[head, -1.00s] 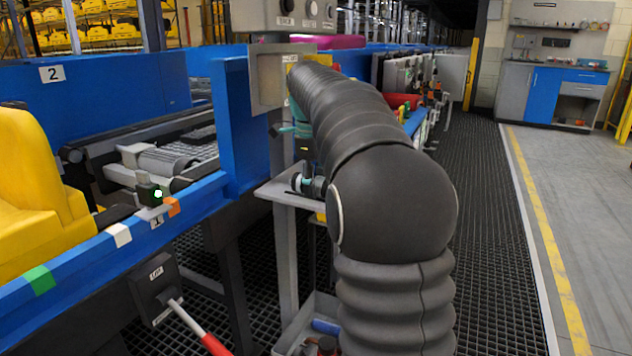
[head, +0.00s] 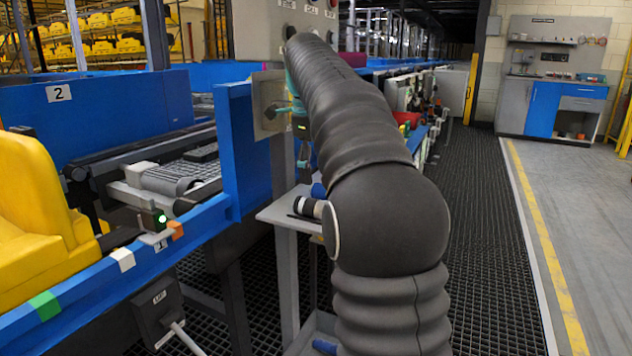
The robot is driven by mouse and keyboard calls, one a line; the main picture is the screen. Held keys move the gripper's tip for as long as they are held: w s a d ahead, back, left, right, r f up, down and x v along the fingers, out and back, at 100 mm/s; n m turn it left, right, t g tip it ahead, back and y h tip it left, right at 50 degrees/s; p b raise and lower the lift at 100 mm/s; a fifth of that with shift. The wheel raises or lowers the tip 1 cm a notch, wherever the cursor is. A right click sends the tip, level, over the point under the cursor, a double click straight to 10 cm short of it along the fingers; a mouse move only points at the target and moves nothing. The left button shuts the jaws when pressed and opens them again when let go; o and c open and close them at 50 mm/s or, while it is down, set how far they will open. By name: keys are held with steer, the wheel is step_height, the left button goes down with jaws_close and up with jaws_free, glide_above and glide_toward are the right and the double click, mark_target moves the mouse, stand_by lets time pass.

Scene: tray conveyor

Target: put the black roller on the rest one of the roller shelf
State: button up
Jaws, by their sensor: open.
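A black roller (head: 307,207) with a pale band lies on a small grey shelf (head: 277,213), just left of my arm's large dark joint. Its right end is hidden by the arm. My gripper (head: 303,164) is partly visible behind the arm's sleeve, its teal parts pointing down. It is above the roller and apart from it, open, with nothing seen in it. The shelf's rests are mostly hidden, so I cannot tell which one the roller lies on.
A blue object (head: 318,190) shows beside the roller. A blue conveyor post (head: 240,150) and a grey panel (head: 268,103) stand close left of the gripper. A yellow tray (head: 35,210) sits on the conveyor at left. The floor at right (head: 580,220) is clear.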

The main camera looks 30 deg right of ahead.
step_height(320, 180, up, 2)
steer(key=shift+s+a+r, duration=0.1)
steer(key=shift+a+r, duration=0.05)
steer(key=s+a+f+n+t, duration=0.1)
steer(key=s+a+f+n, duration=0.2)
steer(key=s+a+n, duration=0.35)
steer(key=s+a+f+n+t, duration=0.2)
steer(key=s+a+f+n, duration=0.15)
steer(key=s+n, duration=0.55)
steer(key=s+a+f+n+t+y, duration=0.1)
steer(key=s+a+f+n, duration=0.3)
steer(key=s+f+n, duration=0.8)
step_height(320, 180, down, 3)
steer(key=shift+s+r+n, duration=0.1)
steer(key=shift+s+n, duration=0.25)
steer(key=shift+n, duration=0.1)
steer(key=shift+a, duration=0.1)
